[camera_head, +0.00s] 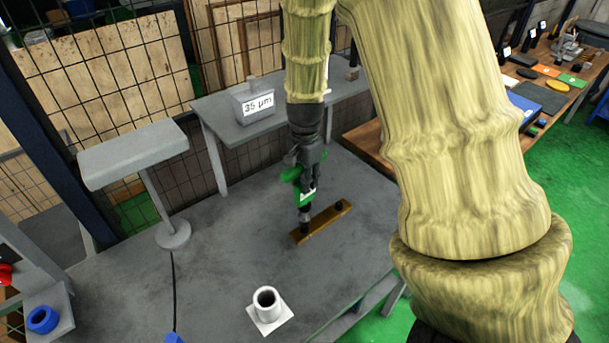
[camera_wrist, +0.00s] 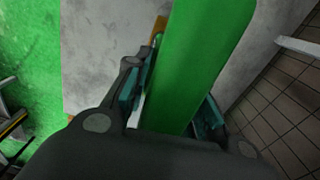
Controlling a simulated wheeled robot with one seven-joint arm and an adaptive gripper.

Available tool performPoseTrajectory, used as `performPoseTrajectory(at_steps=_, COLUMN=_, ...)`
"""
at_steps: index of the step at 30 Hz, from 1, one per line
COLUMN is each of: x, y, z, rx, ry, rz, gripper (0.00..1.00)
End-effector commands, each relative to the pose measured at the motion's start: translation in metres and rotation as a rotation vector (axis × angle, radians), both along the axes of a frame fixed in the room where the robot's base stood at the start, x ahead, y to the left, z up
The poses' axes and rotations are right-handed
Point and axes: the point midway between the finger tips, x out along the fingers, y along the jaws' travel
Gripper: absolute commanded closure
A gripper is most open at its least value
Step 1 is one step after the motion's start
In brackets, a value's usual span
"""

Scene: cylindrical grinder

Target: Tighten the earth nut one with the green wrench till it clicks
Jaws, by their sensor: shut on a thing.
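My gripper (camera_head: 309,178) is shut on the green wrench (camera_head: 292,174) above the grey table. In the wrist view the green wrench (camera_wrist: 200,60) fills the space between the fingers (camera_wrist: 168,108) and hides most of what lies beyond it. A brass-coloured bar (camera_head: 325,220) lies on the table below my gripper, with a dark nut or stud (camera_head: 339,206) at its right end. The lower tip of the wrench is over the bar's left end, at a dark stud (camera_head: 304,230). I cannot tell whether the wrench is seated on a nut there.
A white cylindrical holder (camera_head: 267,301) stands at the table's front. A grey lamp-like stand (camera_head: 172,233) is at the left. A box marked 35 µm (camera_head: 254,103) sits on a raised shelf behind. A blue ring (camera_head: 43,319) is at lower left. A wooden bench with tools (camera_head: 560,75) is at right.

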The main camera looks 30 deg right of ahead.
Motion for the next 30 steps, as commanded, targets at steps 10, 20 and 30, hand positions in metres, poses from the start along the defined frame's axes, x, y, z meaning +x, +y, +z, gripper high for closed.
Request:
performPoseTrajectory(at_steps=10, x=0.0007, y=0.0001, z=-0.0048, rx=-0.001, ry=-0.002, rz=0.001, gripper=1.00)
performPoseTrajectory(at_steps=20, x=0.0006, y=0.0000, z=-0.0057, rx=-0.001, ry=-0.002, rz=0.000, gripper=1.00)
performPoseTrajectory(at_steps=30, x=0.0007, y=0.0000, z=-0.0111, rx=-0.001, ry=-0.002, rz=0.000, gripper=1.00)
